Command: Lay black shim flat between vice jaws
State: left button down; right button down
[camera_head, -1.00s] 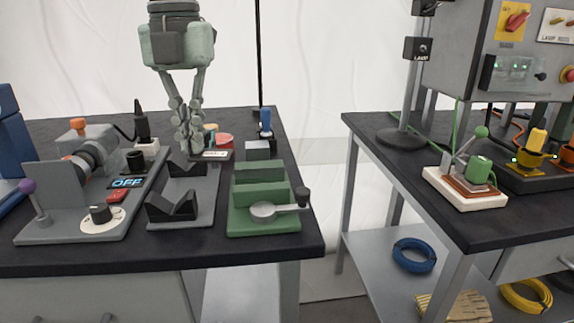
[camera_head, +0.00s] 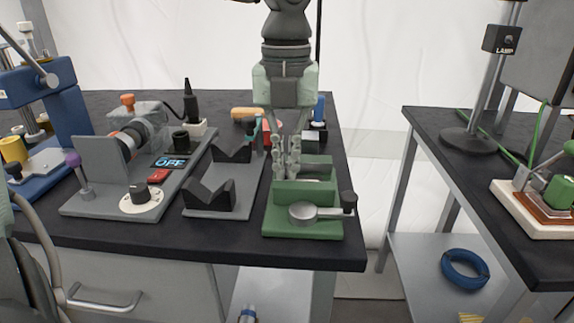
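The green vice (camera_head: 302,225) stands near the front right corner of the left table, with a round grey plate and a dark-knobbed handle at its front. Its front jaw (camera_head: 290,193) and rear jaw (camera_head: 318,163) show a narrow gap between them. My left gripper (camera_head: 286,172) points straight down with its fingertips at the left part of this gap. The fingers are close together; I cannot tell whether they hold anything. I cannot make out the black shim; it may be hidden by the fingers or jaws. My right gripper is not in view.
A grey stand with black V-blocks (camera_head: 212,196) is close left of the vice. Further left is a grey fixture with a dial (camera_head: 141,197) and an OFF display. A blue-handled tool (camera_head: 318,110) stands behind the vice. A gap separates the right table (camera_head: 450,165).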

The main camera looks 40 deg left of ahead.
pick_arm(q)
jog(key=shift+f, duration=0.3)
jog(key=shift+f, duration=0.1)
jog(key=c, duration=1.7)
grip_release()
notch_tip(320, 180, up, 12)
jog(key=shift+r, duration=0.1)
